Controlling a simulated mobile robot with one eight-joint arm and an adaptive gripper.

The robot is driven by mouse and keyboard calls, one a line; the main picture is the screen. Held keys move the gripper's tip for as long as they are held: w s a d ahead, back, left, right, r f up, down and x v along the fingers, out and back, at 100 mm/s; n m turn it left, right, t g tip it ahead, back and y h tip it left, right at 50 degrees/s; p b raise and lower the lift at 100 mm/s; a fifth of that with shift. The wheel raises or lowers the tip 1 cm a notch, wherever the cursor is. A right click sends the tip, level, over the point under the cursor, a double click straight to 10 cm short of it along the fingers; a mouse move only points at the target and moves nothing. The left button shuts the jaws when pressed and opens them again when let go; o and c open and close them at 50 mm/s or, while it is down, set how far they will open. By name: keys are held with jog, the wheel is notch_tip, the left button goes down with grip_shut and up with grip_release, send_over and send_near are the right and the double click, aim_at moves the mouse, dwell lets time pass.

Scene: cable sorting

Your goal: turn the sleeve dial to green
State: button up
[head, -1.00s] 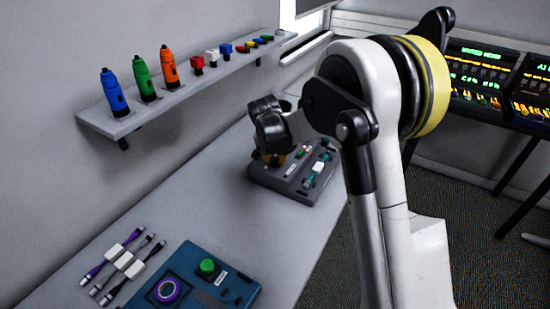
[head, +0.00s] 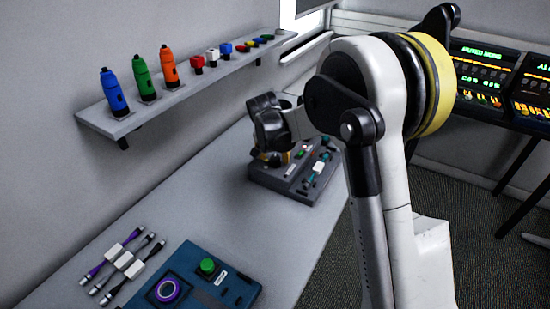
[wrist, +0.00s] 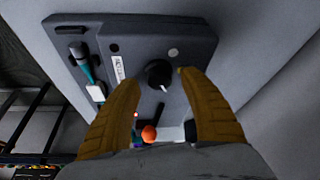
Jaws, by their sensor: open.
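A dark grey box (wrist: 200,50) lies under my gripper in the wrist view. It carries a round black dial (wrist: 158,73) with a light pointer mark, beside a white printed label. My gripper (wrist: 156,79) is open, its two yellow-brown fingers on either side of the dial, with space between each fingertip and the dial. An orange ball-shaped part (wrist: 149,133) shows between the fingers lower down. In the head view the same box (head: 310,196) stands on the far part of the bench, and my gripper (head: 275,158) is over its left side, mostly hidden by my wrist.
A teal-blue box (head: 205,292) with a green button and a purple ring sits at the near end of the bench (head: 195,205). Several cables (head: 122,262) lie left of it. A wall shelf (head: 185,92) holds bottles and small blocks. The bench between the boxes is clear.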

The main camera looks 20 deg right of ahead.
jog(key=v, duration=1.1)
jog(key=shift+s, duration=0.1)
jog(key=s+d+r+n+t+y, duration=0.1)
jog(key=s+r, duration=0.2)
jog(key=s, duration=0.4)
jog(key=s+d+r+n, duration=0.1)
jog(key=s+r+n, duration=0.15)
jog(key=s, duration=0.45)
jog(key=s+f+n+t+y, duration=0.1)
jog(key=s+f+n+t, duration=0.1)
jog(key=s, duration=1.4)
jog(key=shift+f+n, duration=0.25)
jog(key=shift+n, duration=0.1)
jog(key=shift+w+d, duration=0.1)
jog(key=shift+d, duration=0.05)
